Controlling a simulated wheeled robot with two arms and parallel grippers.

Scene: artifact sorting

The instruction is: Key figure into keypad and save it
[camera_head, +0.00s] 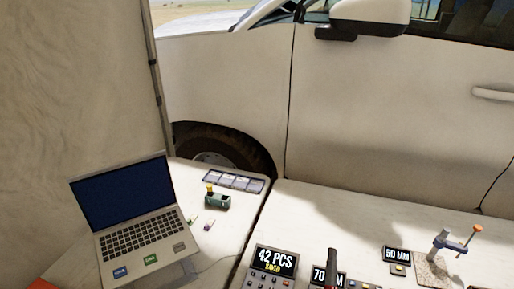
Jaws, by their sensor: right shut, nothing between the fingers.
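A keypad (270,282) with a display reading "42 PCS" in white and a smaller yellow word, apparently "GOLD", stands at the bottom centre. To its right is a second display (320,273), starting "70 M", partly hidden by my right gripper (331,268). The gripper is a slim dark upright shape with red low down, shut and empty. I cannot tell whether it touches a button. A smaller unit (397,254) reading "50 MM" with a yellow button sits further right. My left gripper is not in view.
An open laptop (125,213) with a dark screen stands at left. A blue-and-orange clamp-like tool (457,243) stands at right. A white car is behind; the table's back middle is clear.

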